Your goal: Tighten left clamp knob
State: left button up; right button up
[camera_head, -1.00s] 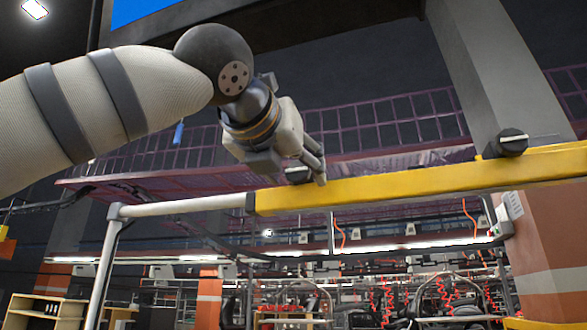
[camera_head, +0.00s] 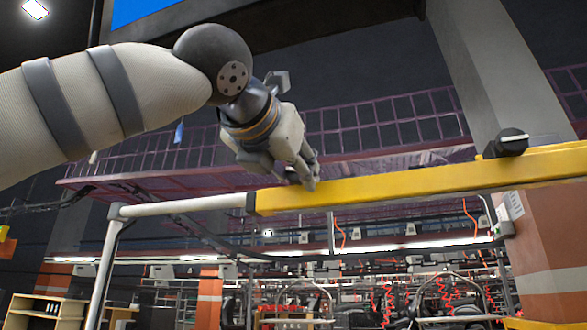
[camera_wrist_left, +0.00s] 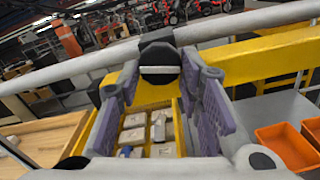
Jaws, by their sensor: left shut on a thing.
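The left clamp knob (camera_wrist_left: 160,57) is black with a pale bar across its face, and shows in the wrist view at the yellow beam (camera_wrist_left: 255,58). My left gripper (camera_wrist_left: 161,72) has its two purple-padded fingers on either side of this knob and is shut on it. In the head view my left gripper (camera_head: 308,181) sits at the left end of the yellow beam (camera_head: 420,182) and hides the left knob. The other clamp knob (camera_head: 508,143), black with a pale bar, sits farther right on the beam. My right gripper is out of view.
A grey pipe frame (camera_head: 180,207) meets the beam's left end. Below, the wrist view shows a yellow-edged tray (camera_wrist_left: 181,130) with several small boxes, orange bins (camera_wrist_left: 288,147) at right and a wooden surface (camera_wrist_left: 45,138) at left. A grey pillar (camera_head: 490,65) stands behind.

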pick_arm(q)
jog(key=m, duration=0.7)
jog(key=shift+w+a+r, duration=0.1)
jog(key=shift+a, duration=0.05)
jog(key=m, duration=0.4)
jog(key=shift+r+m, duration=0.1)
jog(key=shift+m, duration=0.2)
jog(key=shift+a+r+m, duration=0.1)
jog(key=shift+m, duration=1.6)
jog(key=o, duration=1.2)
jog(key=shift+c, duration=0.2)
jog(key=v, duration=1.2)
